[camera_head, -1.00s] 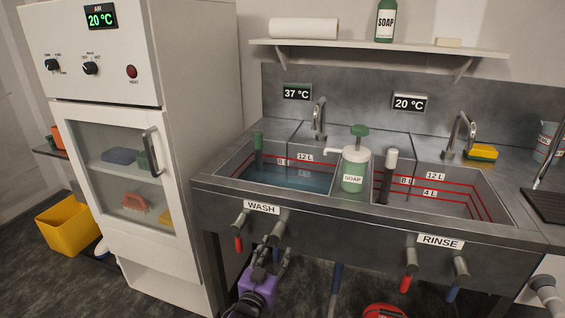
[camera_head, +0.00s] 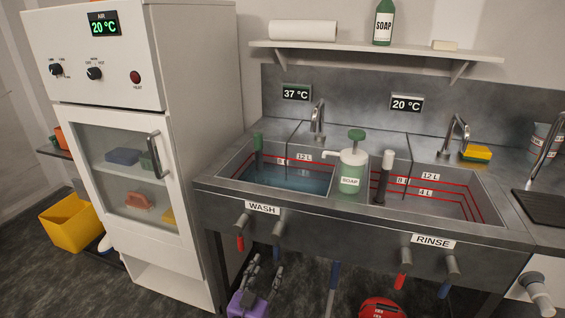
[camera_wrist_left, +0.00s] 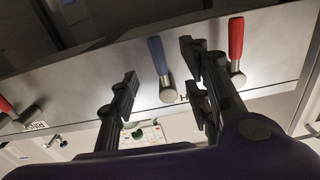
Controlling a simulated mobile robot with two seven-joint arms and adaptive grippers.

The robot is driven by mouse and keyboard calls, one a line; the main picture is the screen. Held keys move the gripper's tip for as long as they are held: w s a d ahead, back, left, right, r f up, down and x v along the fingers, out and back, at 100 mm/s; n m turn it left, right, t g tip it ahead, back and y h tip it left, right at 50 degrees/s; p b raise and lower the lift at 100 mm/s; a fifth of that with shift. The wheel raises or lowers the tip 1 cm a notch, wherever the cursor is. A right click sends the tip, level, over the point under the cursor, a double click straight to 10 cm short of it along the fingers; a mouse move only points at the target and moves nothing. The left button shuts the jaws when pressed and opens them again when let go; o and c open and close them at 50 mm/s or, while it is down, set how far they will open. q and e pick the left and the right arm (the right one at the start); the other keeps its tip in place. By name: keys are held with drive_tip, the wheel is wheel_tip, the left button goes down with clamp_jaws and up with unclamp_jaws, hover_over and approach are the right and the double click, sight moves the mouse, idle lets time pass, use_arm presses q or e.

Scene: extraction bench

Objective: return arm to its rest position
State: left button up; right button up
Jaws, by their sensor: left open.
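My left gripper (camera_head: 265,272) is below the front of the wash basin, its two fingers apart and nothing between them. In the left wrist view the gripper (camera_wrist_left: 160,88) is also open. The blue wash lever (camera_wrist_left: 158,56) shows beyond the gap between the fingers. The red wash lever (camera_wrist_left: 236,38) shows to the right. In the head view the red wash lever (camera_head: 240,243) and blue wash lever (camera_head: 276,252) hang under the WASH label, above the gripper and apart from it. My right gripper is not in view.
The sink front (camera_head: 330,222) overhangs the gripper. A white cabinet (camera_head: 185,150) stands to the left. The RINSE levers hang farther right.

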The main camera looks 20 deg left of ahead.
use_arm(q)
drive_tip(key=s+f+g+p, duration=0.1)
drive_tip(key=s+g+p, duration=0.3)
drive_tip(key=s, duration=1.7)
drive_tip(key=s+f+g+p, duration=0.1)
drive_tip(key=s+g+p, duration=0.4)
drive_tip(key=s, duration=1.6)
drive_tip(key=shift+s+d+f+p, duration=0.2)
drive_tip(key=shift+s+f+p, duration=0.1)
drive_tip(key=shift+p, duration=0.8)
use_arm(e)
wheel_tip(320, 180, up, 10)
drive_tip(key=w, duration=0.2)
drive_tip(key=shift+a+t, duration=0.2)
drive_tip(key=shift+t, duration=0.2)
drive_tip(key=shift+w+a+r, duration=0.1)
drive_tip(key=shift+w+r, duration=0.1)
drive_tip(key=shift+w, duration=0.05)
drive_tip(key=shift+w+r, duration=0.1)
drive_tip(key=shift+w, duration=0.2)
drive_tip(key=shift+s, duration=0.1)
